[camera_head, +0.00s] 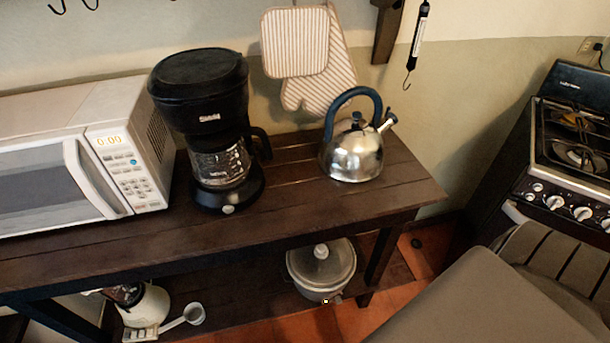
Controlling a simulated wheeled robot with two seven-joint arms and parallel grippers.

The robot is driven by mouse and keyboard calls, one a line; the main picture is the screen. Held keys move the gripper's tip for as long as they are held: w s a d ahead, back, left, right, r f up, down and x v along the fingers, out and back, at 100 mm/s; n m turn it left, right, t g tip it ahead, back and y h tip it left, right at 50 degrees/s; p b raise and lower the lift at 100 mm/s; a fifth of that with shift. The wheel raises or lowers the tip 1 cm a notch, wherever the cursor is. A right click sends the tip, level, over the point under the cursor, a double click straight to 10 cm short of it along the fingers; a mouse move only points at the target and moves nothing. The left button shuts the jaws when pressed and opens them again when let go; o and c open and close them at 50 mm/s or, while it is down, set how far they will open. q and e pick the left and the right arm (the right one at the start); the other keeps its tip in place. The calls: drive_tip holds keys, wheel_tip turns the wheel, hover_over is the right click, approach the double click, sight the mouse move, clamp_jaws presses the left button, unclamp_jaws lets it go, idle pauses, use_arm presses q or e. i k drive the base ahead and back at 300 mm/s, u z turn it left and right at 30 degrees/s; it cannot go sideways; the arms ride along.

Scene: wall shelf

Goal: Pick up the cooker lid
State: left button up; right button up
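The cooker (319,287) is a pale, round pot on the lower shelf of the wooden table, below the kettle. Its lid (331,262) sits on top, with a round knob (321,251) at its middle. The table's upper board partly overhangs the shelf behind the cooker. Neither my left gripper nor my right gripper shows in the head view.
The tabletop (290,200) holds a microwave (85,155), a black coffee maker (208,125) and a steel kettle (352,150). A blender base (150,305) and a white scoop (192,315) are on the lower shelf at left. A table leg (382,262) stands right of the cooker. A stove (570,150) is at right.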

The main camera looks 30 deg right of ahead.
sight(327, 263)
drive_tip(key=z, duration=1.7)
drive_tip(key=i, duration=0.1)
drive_tip(key=z, duration=0.15)
